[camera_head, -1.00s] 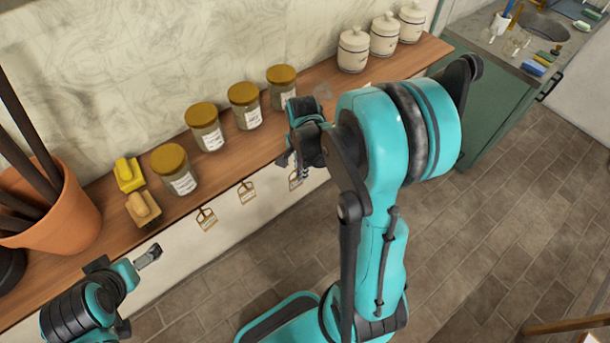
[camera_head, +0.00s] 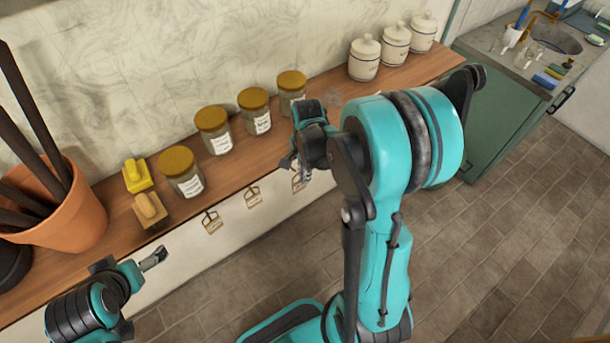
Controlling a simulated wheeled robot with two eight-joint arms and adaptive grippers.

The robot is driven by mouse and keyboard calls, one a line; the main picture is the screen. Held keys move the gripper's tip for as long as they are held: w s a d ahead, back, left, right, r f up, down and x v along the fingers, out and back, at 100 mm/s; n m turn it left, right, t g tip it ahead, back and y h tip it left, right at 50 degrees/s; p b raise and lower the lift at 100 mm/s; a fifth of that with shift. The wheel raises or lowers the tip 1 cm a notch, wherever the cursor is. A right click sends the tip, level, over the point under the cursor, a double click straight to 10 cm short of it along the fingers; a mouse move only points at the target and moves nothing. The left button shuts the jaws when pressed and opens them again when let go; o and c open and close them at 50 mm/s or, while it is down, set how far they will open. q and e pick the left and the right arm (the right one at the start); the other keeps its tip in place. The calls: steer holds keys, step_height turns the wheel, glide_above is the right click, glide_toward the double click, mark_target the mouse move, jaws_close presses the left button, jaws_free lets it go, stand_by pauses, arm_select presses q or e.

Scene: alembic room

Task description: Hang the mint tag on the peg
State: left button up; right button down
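Three small tags hang along the shelf's front edge: a left one (camera_head: 211,222), a middle one (camera_head: 253,197) and a right one (camera_head: 298,181), partly behind my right gripper. Their writing is too small to read, so I cannot tell which is the mint tag. The pegs are too small to make out clearly. My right gripper (camera_head: 289,163) is at the shelf's front edge, just above and left of the right tag; its fingers are small and dark, and any hold is unclear. My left gripper (camera_head: 155,257) is low at the left, apart from the tags; its opening is unclear.
The wooden shelf (camera_head: 236,170) carries several labelled jars (camera_head: 181,174), a yellow block (camera_head: 137,177), a tan block (camera_head: 150,210), a terracotta pot (camera_head: 65,217) and white canisters (camera_head: 365,58). A green cabinet (camera_head: 500,120) stands at right. The tiled floor (camera_head: 480,260) is clear.

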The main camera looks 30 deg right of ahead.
steer(key=shift+w, duration=0.15)
stand_by(0.6)
steer(key=shift+w+a+f+b, duration=0.1)
steer(key=shift+w+b, duration=0.35)
steer(key=shift+w, duration=0.95)
steer(key=shift+w+f, duration=0.1)
steer(key=shift+f, duration=0.05)
steer(key=shift+w+f+b, duration=0.25)
steer(key=shift+w+b, duration=0.1)
steer(key=shift+b, duration=0.1)
steer(key=shift+w+f, duration=0.15)
stand_by(0.9)
